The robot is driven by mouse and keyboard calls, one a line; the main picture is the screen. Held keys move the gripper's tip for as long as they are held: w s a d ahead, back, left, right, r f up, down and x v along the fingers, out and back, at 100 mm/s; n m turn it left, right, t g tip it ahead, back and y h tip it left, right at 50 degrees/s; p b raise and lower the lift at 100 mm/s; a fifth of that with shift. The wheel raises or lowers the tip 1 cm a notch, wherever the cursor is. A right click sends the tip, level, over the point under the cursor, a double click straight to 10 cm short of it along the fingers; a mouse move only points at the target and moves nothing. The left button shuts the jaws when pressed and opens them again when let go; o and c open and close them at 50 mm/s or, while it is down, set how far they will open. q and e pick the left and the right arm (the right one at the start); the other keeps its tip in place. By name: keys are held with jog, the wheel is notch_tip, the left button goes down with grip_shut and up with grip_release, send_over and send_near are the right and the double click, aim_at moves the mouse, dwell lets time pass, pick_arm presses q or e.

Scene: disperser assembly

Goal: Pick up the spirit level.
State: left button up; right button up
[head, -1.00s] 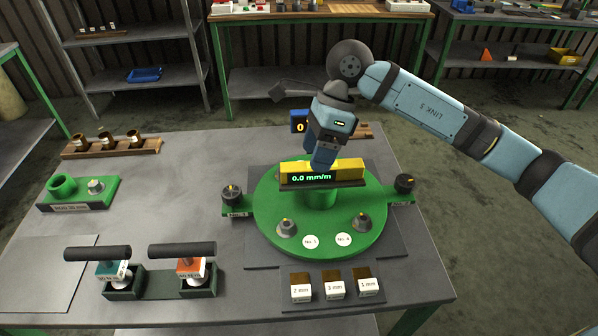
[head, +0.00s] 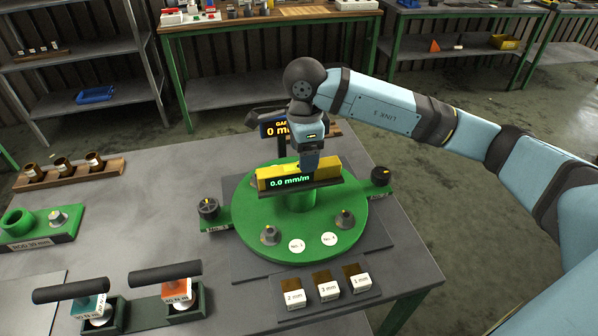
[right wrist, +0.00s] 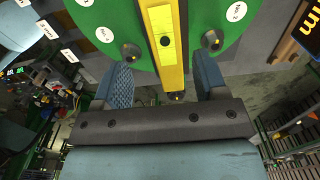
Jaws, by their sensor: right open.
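The yellow spirit level (head: 271,173) lies across the raised centre of the round green disperser plate (head: 255,238). Its dark front display reads 0.0 mm/m in green. My right gripper (head: 309,168) is directly above and behind the level in the head view, pointing down. In the right wrist view, the gripper (right wrist: 162,88) is open, with one blue finger on each side of the yellow level (right wrist: 168,60). A gap shows between the level and each finger. Whether the fingers reach below the level's top is hard to tell. My left gripper is not in view.
Dark knobs (head: 208,208) and grey cones (head: 270,235) ring the plate. Labelled spacer blocks (head: 328,290) lie in front. Two black-handled tools (head: 165,273) stand at front left. A gauge display (head: 276,130) stands behind the plate.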

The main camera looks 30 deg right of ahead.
aim_at(299, 173)
jog(key=f, duration=0.3)
jog(key=w+f, duration=0.1)
jog(key=f, duration=0.1)
jog(key=shift+a+f+p, duration=0.1)
jog(key=shift+p, duration=0.2)
grip_shut()
